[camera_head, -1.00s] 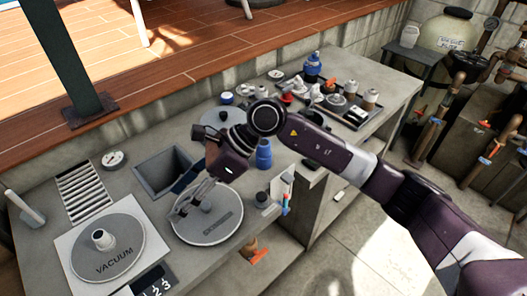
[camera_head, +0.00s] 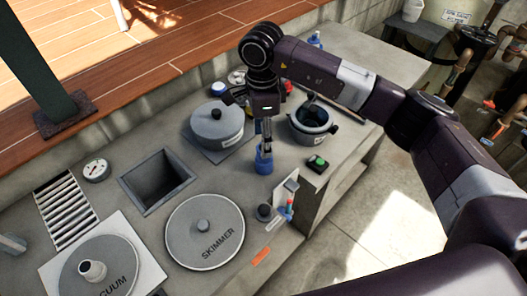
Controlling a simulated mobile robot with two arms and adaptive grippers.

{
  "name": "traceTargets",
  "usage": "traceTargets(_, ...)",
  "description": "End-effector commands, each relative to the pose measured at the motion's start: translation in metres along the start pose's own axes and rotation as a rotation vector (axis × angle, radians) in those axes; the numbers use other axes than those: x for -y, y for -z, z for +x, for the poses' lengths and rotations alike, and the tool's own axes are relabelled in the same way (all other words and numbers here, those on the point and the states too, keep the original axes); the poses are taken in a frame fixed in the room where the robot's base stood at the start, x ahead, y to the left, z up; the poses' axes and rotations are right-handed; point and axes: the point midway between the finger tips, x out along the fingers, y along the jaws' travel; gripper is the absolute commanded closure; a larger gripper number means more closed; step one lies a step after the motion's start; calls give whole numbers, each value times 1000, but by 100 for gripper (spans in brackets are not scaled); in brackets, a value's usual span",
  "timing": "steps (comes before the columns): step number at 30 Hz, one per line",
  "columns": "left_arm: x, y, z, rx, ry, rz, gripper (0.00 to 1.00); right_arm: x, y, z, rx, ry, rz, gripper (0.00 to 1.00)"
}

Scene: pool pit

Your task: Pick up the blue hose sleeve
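The blue hose sleeve (camera_head: 264,164) stands upright on the grey counter, right of the square opening and beyond the skimmer lid. My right arm comes in from the right, and its gripper (camera_head: 267,146) points down directly over the sleeve. The fingers look narrow from here and their tips reach the sleeve's top. I cannot tell whether they are around it, in it or just above it, or whether they grip it. My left gripper is not in view.
The round skimmer lid (camera_head: 205,232) and vacuum plate (camera_head: 97,270) lie in front and left. A lidded grey pot (camera_head: 214,128) and an open round pot (camera_head: 312,124) flank the gripper. A green-button box (camera_head: 317,163) and small upright holder (camera_head: 287,190) stand to the right.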

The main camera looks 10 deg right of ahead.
Motion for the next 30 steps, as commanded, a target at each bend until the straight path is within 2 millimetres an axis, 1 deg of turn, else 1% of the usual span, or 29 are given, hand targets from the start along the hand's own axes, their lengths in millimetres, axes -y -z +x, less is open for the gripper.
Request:
traceTargets(1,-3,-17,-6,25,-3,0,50,-1,1,3,0,-3,1,48)
traceTargets(3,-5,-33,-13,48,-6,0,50,-3,2,10,0,-4,1,48)
traceTargets(6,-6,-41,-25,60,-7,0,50,-6,4,22,0,-5,2,48)
traceTargets(8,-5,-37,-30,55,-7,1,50,-8,6,30,0,-5,2,48)
traceTargets(11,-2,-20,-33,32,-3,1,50,-7,5,45,1,-4,1,48)
traceTargets(12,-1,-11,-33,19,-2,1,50,-7,5,49,1,-2,1,48)
traceTargets(15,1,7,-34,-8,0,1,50,-7,4,54,2,-1,0,48)
traceTargets(18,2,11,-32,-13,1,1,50,-6,4,56,2,0,0,48)
traceTargets(21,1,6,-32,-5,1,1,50,-6,4,55,2,0,0,48)
traceTargets(27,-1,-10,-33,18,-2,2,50,-6,4,55,2,0,0,70)
traceTargets(30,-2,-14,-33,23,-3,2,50,-6,4,55,2,0,1,81)
